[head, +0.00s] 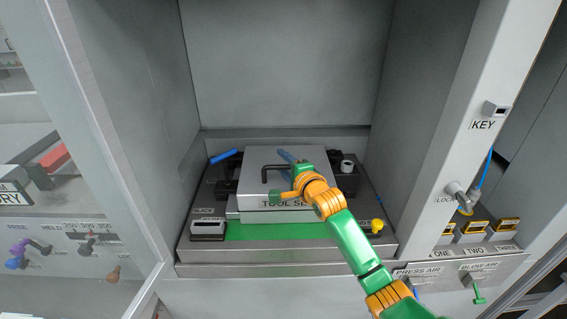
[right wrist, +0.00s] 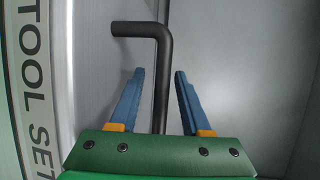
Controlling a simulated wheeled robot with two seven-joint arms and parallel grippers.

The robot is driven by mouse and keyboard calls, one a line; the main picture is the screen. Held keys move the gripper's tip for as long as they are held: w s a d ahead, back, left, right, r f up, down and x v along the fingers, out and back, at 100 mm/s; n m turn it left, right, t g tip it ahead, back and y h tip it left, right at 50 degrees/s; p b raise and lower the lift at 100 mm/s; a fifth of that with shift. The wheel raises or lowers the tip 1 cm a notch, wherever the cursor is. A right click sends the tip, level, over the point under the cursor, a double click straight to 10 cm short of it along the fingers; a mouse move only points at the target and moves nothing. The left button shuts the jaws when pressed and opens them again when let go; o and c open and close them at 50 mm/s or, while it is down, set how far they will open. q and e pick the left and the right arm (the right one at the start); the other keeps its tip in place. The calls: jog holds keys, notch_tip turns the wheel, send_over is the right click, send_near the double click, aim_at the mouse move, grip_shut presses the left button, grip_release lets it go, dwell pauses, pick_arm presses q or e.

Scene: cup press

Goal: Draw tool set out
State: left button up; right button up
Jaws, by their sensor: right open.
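The tool set (head: 255,187) is a grey metal block with a lettered front, sitting in the press bay. A black bent bar handle (head: 268,169) stands on its top. The handle (right wrist: 142,29) also shows in the right wrist view, with the lettered face of the tool set (right wrist: 33,90) at the left. My right gripper (head: 283,164) is over the block at the handle. In the right wrist view its blue fingers (right wrist: 159,72) are open, one on each side of the handle's shaft, with visible gaps. My arm hides part of the block's front right. My left gripper is not in view.
The block stands on a dark base with a green strip (head: 250,232) in front. A blue-ended lever (head: 223,156) is behind left, a yellow knob (head: 377,225) at the right. Bay walls rise on both sides. A key panel (head: 483,125) and air valves (head: 478,285) are further right.

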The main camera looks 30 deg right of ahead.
grip_shut()
dwell(1.3)
